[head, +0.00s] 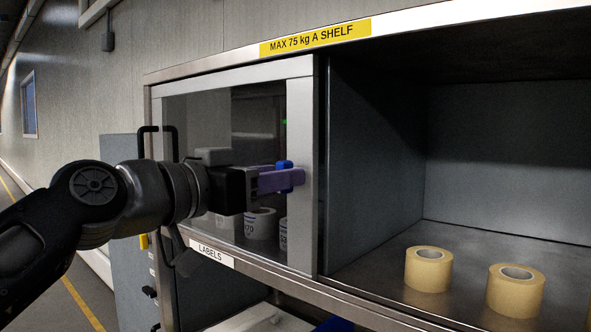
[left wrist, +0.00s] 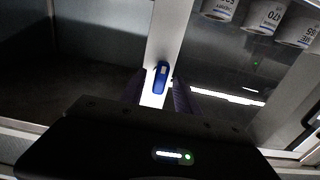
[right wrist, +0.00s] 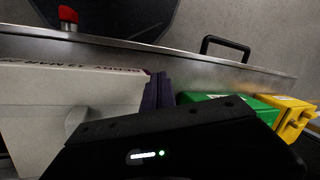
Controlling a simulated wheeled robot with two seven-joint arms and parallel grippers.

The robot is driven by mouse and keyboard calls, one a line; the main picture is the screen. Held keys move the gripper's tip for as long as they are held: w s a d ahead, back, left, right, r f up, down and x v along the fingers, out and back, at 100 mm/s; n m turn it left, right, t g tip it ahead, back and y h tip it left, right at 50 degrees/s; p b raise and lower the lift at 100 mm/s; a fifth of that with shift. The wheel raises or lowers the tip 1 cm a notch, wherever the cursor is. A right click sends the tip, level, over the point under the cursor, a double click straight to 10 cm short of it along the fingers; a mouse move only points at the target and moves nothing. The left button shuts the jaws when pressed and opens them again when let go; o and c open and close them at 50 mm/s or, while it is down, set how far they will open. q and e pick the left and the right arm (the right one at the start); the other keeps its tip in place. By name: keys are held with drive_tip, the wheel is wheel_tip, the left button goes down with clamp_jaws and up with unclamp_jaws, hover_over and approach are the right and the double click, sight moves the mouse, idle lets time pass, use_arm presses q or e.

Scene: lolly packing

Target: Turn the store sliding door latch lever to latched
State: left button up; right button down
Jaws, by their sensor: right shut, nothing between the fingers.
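The blue latch lever (head: 284,164) is on the light metal upright of the glass sliding door (head: 218,120), partly hidden behind my left gripper in the head view. In the left wrist view the lever (left wrist: 161,76) lies roughly along the upright, slightly tilted. My left gripper (head: 282,180), with purple fingers, is at the lever. Its fingers stand apart, one on each side of the lever, and contact cannot be made out. My right gripper (right wrist: 158,92) is shut and empty in the right wrist view, out of the head view.
The right shelf bay is open, with tan tape rolls (head: 428,268) on its floor. Label rolls (head: 260,223) stand behind the glass. In the right wrist view a whitish box (right wrist: 70,105), a green box (right wrist: 255,108) and a yellow box (right wrist: 293,120) crowd my right gripper.

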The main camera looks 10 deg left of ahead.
use_arm(q)
drive_tip(key=shift+w+d, duration=0.1)
drive_tip(key=shift+w, duration=0.05)
drive_tip(key=shift+c, duration=0.6)
clamp_jaws()
